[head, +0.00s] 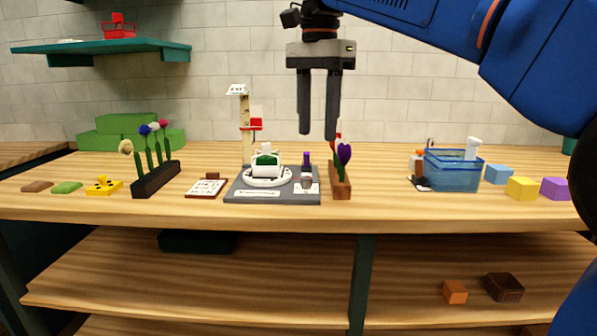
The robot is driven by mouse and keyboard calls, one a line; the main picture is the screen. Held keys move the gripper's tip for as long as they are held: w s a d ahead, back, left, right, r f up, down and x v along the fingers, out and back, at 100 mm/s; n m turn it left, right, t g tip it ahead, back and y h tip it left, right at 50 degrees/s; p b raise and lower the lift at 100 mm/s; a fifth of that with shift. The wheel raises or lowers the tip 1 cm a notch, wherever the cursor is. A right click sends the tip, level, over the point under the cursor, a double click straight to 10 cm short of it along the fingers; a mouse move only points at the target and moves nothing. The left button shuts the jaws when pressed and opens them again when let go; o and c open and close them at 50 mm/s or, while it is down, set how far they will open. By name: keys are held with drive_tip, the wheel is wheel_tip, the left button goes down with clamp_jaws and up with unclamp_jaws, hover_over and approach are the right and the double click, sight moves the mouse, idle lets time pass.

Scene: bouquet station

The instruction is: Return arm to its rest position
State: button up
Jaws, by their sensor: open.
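My gripper (318,132) hangs fingers down in the upper middle of the head view. Its two dark fingers are apart, with nothing between them. It is above the wooden table (300,212), over the right part of a grey board (245,192). The right fingertip is close in the picture to the red and purple flowers (343,154) in a brown wooden holder (340,184); whether they touch, I cannot tell. My blue arm reaches in from the upper right.
A black rack (156,180) with several flowers stands at left, near a clipboard (206,188). A blue bin (452,172) and blue, yellow (522,188) and purple blocks are at right. A teal shelf (100,49) hangs upper left. The lower shelf holds an orange block (454,292) and a brown basket (503,288).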

drive_tip(key=s+d+f+n+t, duration=0.1)
drive_tip(key=s+d+f+n, duration=0.15)
drive_tip(key=d+f, duration=0.55)
drive_tip(key=s+d+f+n+t, duration=0.1)
drive_tip(key=s+d+f+n, duration=0.1)
drive_tip(key=s+d+f, duration=0.3)
drive_tip(key=s+d+f+n+t, duration=0.1)
drive_tip(key=s+d+f, duration=0.5)
drive_tip(key=f, duration=0.8)
drive_tip(key=s+d+f+n+t, duration=0.1)
drive_tip(key=s+d+f+n, duration=0.2)
drive_tip(key=s+d+f, duration=0.3)
wheel_tip(320, 180, down, 4)
drive_tip(key=shift+s+d+r+t, duration=0.2)
drive_tip(key=shift+s+t, duration=0.1)
drive_tip(key=shift+s, duration=0.4)
drive_tip(key=shift+n, duration=0.25)
